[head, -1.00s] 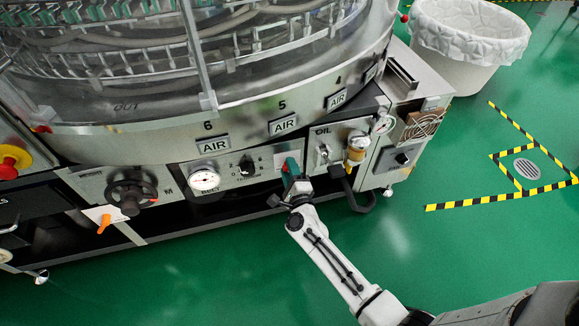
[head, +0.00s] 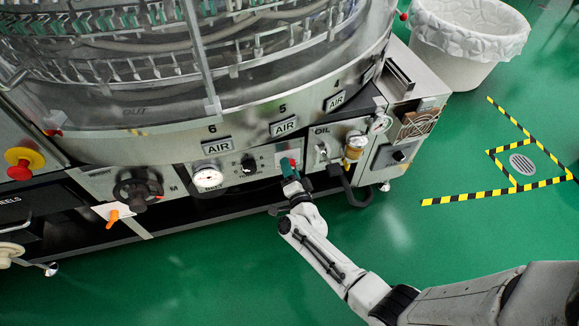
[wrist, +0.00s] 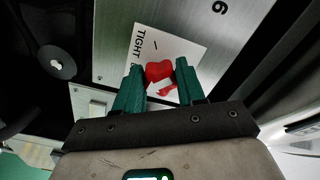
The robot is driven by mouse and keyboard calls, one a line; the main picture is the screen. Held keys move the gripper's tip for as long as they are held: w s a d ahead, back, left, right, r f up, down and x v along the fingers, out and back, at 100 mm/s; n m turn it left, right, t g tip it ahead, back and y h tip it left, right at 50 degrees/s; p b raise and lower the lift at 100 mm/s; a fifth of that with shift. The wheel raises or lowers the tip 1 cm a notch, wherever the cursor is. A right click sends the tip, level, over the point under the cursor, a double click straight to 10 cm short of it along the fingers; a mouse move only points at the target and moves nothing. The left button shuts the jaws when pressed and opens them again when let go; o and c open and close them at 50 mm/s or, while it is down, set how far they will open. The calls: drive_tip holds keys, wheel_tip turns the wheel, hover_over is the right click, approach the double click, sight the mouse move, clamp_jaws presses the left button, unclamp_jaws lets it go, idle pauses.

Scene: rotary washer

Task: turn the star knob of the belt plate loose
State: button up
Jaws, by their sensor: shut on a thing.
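The red star knob (wrist: 159,71) shows in the wrist view between the two green fingers of my gripper (wrist: 159,74). The fingers are shut on it, one on each side, and partly hide it. Behind it is a white label plate (wrist: 185,50) with the word TIGHT and a short mark. In the head view my gripper (head: 288,168) is at the front panel of the washer, just right of a black dial. The knob is mostly hidden by the fingers there. I cannot tell how far it is turned.
Left of the gripper are a white gauge (head: 207,178), a black dial (head: 248,164) and a black handwheel (head: 138,189). To the right are an oil bowl (head: 354,147) and a bent black handle (head: 355,194). Green floor in front is clear.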

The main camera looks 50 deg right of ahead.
drive_tip(key=shift+f+n, duration=0.1)
drive_tip(key=shift+n, duration=0.5)
drive_tip(key=o, duration=1.1)
drive_tip(key=shift+c, duration=0.2)
drive_tip(key=shift+s, duration=0.1)
drive_tip(key=p+v, duration=0.3)
drive_tip(key=v, duration=0.7)
drive_tip(key=shift+s+a, duration=0.3)
